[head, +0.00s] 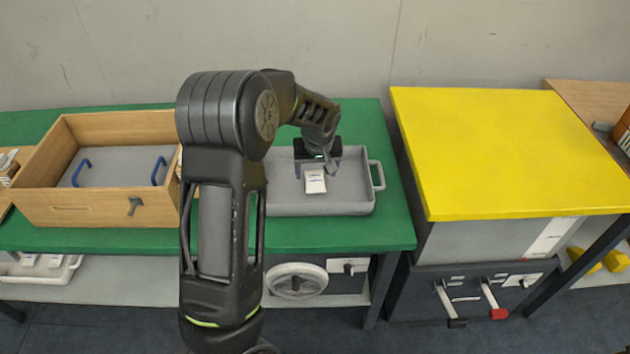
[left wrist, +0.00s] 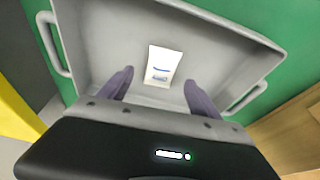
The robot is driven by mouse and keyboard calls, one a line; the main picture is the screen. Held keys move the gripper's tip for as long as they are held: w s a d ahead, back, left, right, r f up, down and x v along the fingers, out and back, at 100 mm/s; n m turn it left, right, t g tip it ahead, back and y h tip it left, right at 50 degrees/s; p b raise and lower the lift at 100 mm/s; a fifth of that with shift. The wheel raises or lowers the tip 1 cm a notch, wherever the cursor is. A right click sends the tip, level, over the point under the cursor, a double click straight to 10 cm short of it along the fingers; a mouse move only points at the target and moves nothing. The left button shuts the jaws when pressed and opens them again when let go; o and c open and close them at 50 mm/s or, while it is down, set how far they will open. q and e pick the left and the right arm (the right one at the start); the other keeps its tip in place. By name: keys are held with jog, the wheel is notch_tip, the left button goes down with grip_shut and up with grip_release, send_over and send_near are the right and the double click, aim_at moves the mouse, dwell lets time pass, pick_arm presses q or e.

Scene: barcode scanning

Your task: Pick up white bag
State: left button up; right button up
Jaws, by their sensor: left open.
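The white bag (head: 315,182) is a small pale packet with a blue mark, lying in the grey tray (head: 340,208) on the green table. In the left wrist view, the white bag (left wrist: 163,66) lies on the tray floor, a little beyond the fingertips and between their lines. My left gripper (head: 315,168) is over the tray, close above the bag. In the left wrist view its two fingers (left wrist: 158,80) are spread apart with nothing between them. My right gripper is not in view.
A wooden box (head: 110,213) with blue handles stands left of the tray. The tray's walls and side handle (head: 378,175) rise around the bag. A yellow-topped cabinet (head: 510,150) stands to the right. The green table (head: 390,233) is clear at its right front.

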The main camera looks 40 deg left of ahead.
aim_at(315, 178)
pick_arm(q)
jog(key=x, duration=0.5)
jog(key=shift+a+r+p, duration=0.1)
jog(key=shift+a+p, duration=0.05)
jog(key=shift+p, duration=0.15)
jog(key=shift+c, duration=0.2)
jog(key=c, duration=1.4)
jog(key=shift+r, duration=0.2)
notch_tip(315, 178, up, 10)
jog(key=shift+f+b, duration=0.1)
jog(key=shift+b, duration=0.2)
